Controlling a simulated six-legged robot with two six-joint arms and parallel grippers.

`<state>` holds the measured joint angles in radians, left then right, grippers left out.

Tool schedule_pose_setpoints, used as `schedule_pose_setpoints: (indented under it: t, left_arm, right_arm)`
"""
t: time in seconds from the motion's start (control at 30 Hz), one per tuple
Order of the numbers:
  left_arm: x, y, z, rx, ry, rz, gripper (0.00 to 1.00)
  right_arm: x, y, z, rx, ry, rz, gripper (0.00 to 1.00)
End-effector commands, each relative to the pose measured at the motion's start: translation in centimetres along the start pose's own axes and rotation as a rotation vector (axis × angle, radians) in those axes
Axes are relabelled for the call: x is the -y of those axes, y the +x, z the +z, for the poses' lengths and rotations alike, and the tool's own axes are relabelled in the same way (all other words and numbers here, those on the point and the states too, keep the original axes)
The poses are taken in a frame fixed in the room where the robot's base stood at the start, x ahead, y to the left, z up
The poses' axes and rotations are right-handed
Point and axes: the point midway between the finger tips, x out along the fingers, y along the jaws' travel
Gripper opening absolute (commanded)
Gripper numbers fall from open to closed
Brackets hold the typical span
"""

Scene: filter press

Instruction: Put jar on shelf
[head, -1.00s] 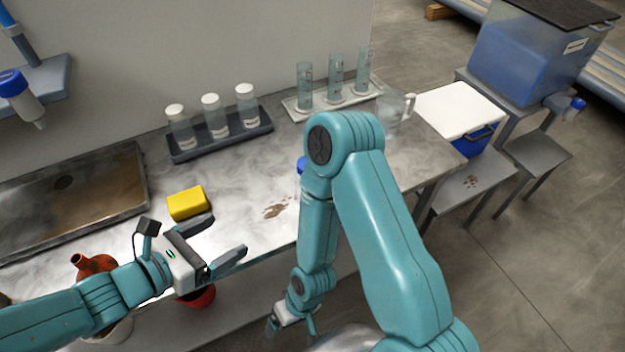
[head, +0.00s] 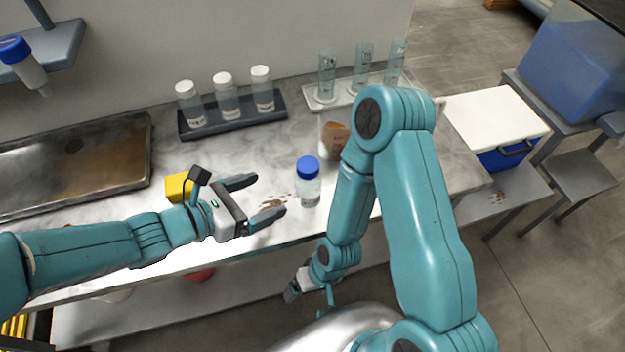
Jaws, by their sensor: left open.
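A clear jar with a blue lid (head: 308,182) stands upright on the metal bench, left of my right arm. My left gripper (head: 270,196) is open and empty, just left of the jar, its fingers pointing towards it and apart from it. My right gripper (head: 304,286) hangs low in front of the bench edge; its jaws are too small to read. A grey wall shelf (head: 62,48) at the upper left has a blue-capped bottle (head: 22,62) at it. A lower shelf (head: 150,318) runs under the bench.
A dark rack of white-capped bottles (head: 235,118) and a tray of glass cylinders (head: 330,95) stand at the back. A yellow block (head: 178,187) sits behind my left wrist. A metal tray (head: 75,165) lies left; a white-lidded blue cooler (head: 495,122) stands right.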

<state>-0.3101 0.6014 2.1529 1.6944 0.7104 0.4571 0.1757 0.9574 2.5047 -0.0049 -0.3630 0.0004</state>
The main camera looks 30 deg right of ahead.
Motion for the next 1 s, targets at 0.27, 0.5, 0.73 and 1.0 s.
schedule_pose_setpoints:
  t: [0.27, 0.5, 0.73, 1.0]
  left_arm:
    - [0.1, 6.3, -0.2, -0.003, 0.001, -0.005, 0.89]
    - [0.0, 9.1, 0.0, -0.001, 0.001, -0.002, 0.89]
    - [0.2, 12.4, 0.5, -0.003, 0.001, -0.004, 0.89]
    - [0.2, 14.6, 0.3, -0.002, 0.001, -0.001, 0.89]
  right_arm:
    - [0.1, -0.2, 0.0, 0.0, 0.0, 0.0, 0.88]
    - [0.2, -0.5, 0.0, 0.0, 0.0, 0.0, 0.88]
    - [0.6, -1.6, 0.0, 0.0, 0.0, 0.0, 0.88]
    - [0.6, -1.7, 0.0, 0.0, 0.0, 0.0, 0.88]
